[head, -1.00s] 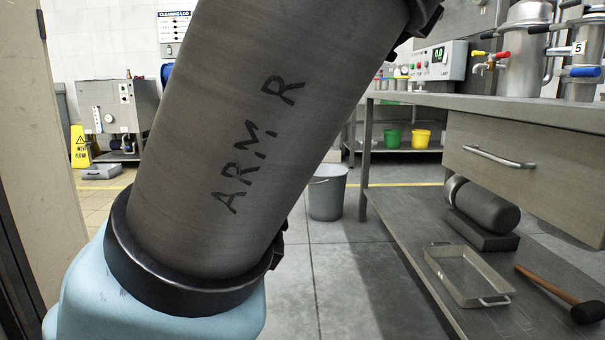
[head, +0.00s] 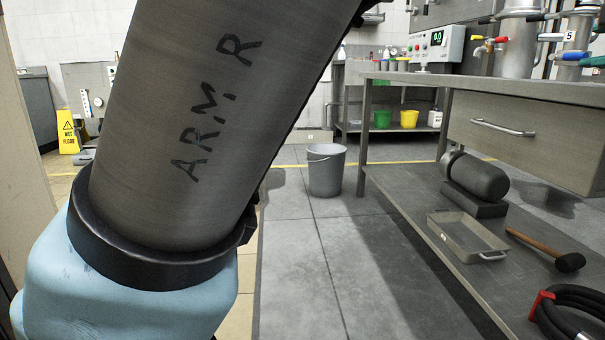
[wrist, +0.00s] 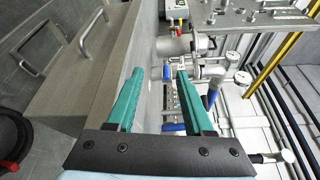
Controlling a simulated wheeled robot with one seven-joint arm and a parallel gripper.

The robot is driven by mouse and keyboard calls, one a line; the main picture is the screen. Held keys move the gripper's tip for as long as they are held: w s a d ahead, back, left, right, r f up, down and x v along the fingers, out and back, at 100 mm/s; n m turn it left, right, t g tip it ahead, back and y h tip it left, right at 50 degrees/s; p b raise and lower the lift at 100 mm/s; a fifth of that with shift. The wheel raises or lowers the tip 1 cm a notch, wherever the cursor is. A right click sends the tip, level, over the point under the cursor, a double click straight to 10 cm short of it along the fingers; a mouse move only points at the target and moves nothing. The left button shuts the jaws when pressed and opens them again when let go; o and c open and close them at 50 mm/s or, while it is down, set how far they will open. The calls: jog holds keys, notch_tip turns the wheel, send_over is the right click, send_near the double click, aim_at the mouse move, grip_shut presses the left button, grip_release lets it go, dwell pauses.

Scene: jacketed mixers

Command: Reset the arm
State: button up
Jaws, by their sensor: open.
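My gripper (wrist: 160,80) shows in the wrist view, its two green fingers apart with nothing between them. Beyond the fingertips are blue-handled valves and metal fittings, and the fingers appear clear of them. In the head view my arm, marked "ARM R", crosses the left half of the picture and hides what lies behind it. The gripper itself is outside the head view.
A steel bench (head: 490,86) with a drawer (head: 520,135) stands at right. Its lower shelf holds a tray (head: 440,235), a mallet (head: 545,248) and a black hose (head: 575,318). A grey bucket (head: 326,172) stands on open floor. A yellow wet-floor sign (head: 67,132) is at left.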

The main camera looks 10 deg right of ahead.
jog(key=w+a+f+n+g+y+p, duration=0.1)
jog(key=w+a+f+n+g+y, duration=0.15)
jog(key=w+a+f, duration=0.55)
jog(key=w+a+f+n+g+y+p, duration=0.1)
jog(key=w+a+f+n+g+y, duration=0.15)
jog(key=w+a+f, duration=0.6)
jog(key=w+a+f+n+g+y+p, duration=0.1)
jog(key=w+a+f+n+g+y, duration=0.2)
jog(key=w+a, duration=0.65)
jog(key=s+a+f+n+g+y+p, duration=0.1)
jog(key=s+a+f+n+g, duration=0.15)
jog(key=a, duration=0.65)
jog(key=s+a+f+n+g+p, duration=0.15)
jog(key=a+f+n, duration=0.25)
jog(key=a, duration=0.5)
jog(key=s+a+f+n+g+h+p, duration=0.1)
jog(key=s+a+f+n, duration=0.1)
jog(key=s+a+n, duration=0.4)
jog(key=s+a+f+n+g+h+p, duration=0.1)
jog(key=s+a+f+n, duration=0.15)
jog(key=a, duration=0.65)
notch_tip(320, 180, up, 38)
jog(key=s+n+p, duration=0.1)
jog(key=p, duration=3.7)
jog(key=shift+r, duration=0.15)
jog(key=shift+s, duration=0.1)
jog(key=shift+c, duration=0.4)
